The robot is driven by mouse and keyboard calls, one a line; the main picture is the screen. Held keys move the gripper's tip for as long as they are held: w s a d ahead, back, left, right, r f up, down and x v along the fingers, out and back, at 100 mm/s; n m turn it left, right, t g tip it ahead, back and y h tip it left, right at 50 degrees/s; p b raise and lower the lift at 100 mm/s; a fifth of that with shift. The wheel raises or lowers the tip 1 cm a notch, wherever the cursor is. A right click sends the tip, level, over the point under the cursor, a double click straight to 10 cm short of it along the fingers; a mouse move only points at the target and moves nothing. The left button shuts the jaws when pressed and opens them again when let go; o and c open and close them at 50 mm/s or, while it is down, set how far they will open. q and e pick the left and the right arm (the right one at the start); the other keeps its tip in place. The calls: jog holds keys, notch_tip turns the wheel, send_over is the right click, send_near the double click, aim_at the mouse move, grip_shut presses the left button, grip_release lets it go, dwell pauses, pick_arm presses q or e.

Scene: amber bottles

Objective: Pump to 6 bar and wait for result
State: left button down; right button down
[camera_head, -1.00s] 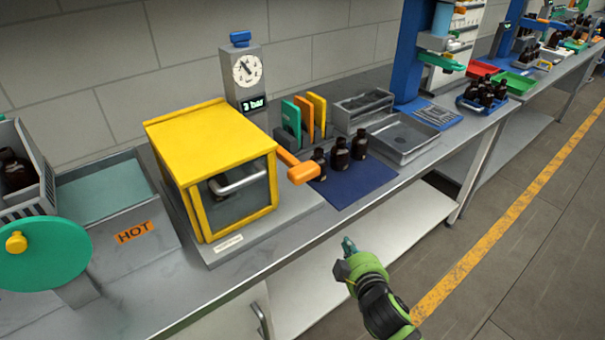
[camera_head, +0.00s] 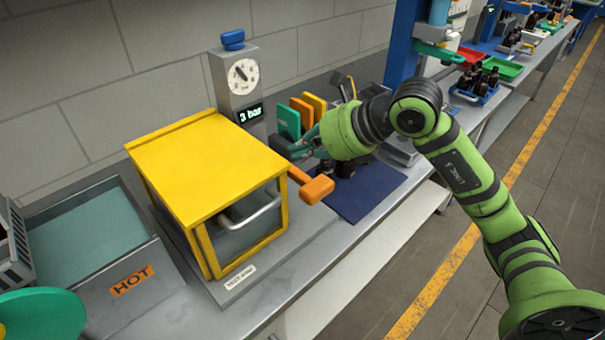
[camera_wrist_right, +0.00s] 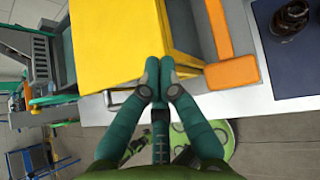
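The yellow chamber (camera_head: 205,160) stands on the bench with its clear front closed. Its orange pump lever (camera_head: 317,189) sticks out at the right side; it also shows in the wrist view (camera_wrist_right: 233,74). The gauge post (camera_head: 238,85) behind has a dial (camera_head: 243,76) and a display (camera_head: 250,114) reading 3 bar. My right gripper (camera_head: 283,146) is just right of the chamber's back corner, beyond the lever, partly hidden by my wrist. In the wrist view its teal fingertips (camera_wrist_right: 159,68) are together with nothing between them, apart from the lever.
Green, orange and yellow upright panels (camera_head: 302,112) stand close behind my right gripper. A dark bottle (camera_head: 345,168) sits on a blue mat (camera_head: 365,195), partly covered by my arm. A HOT-labelled bath (camera_head: 90,235) is left of the chamber.

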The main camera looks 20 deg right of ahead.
aim_at(321, 186)
pick_arm(q)
jog(key=shift+w+a, duration=0.15)
jog(key=shift+w, duration=0.05)
pick_arm(e)
jog(key=d+h, duration=0.2)
jog(key=d, duration=0.1)
jog(key=d+h, duration=0.1)
jog(key=d, duration=0.1)
jog(key=shift+w+r+m, duration=0.3)
jog(key=shift+w+r, duration=0.05)
jog(key=shift+w, duration=0.05)
pick_arm(q)
jog(key=shift+s, duration=0.15)
jog(key=shift+f, duration=0.1)
pick_arm(e)
jog(key=shift+a+f, duration=0.1)
jog(key=shift+f, duration=0.05)
